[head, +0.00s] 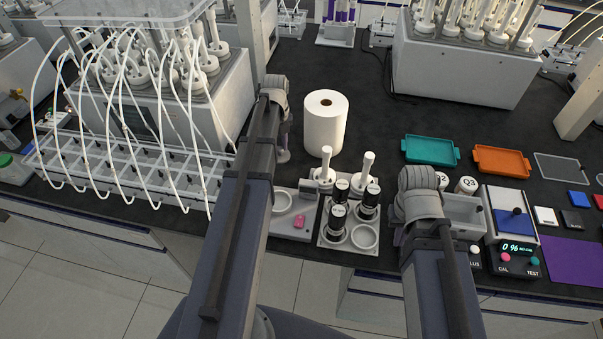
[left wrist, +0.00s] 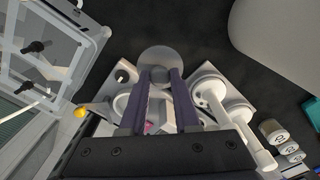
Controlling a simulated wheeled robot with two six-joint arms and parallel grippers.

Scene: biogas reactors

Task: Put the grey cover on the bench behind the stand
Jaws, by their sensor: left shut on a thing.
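In the left wrist view, my left gripper (left wrist: 157,88) is shut on the grey cover (left wrist: 158,59), a round grey disc at its fingertips. In the head view my left gripper (head: 283,150) is mostly hidden behind my arm, left of the white paper roll, and the cover cannot be made out clearly. A pale stand (head: 285,218) with a round ring and a pink piece lies in front of it; it also shows in the left wrist view (left wrist: 103,108), below the cover. My right arm's wrist hides its gripper.
The white roll (head: 325,122) stands close to my left gripper. A holder with dark jars (head: 337,218) and two white-handled pieces (head: 367,168) is right of the stand. A tubed reactor rack (head: 125,165) is at left. Dark bench behind the stand is partly clear.

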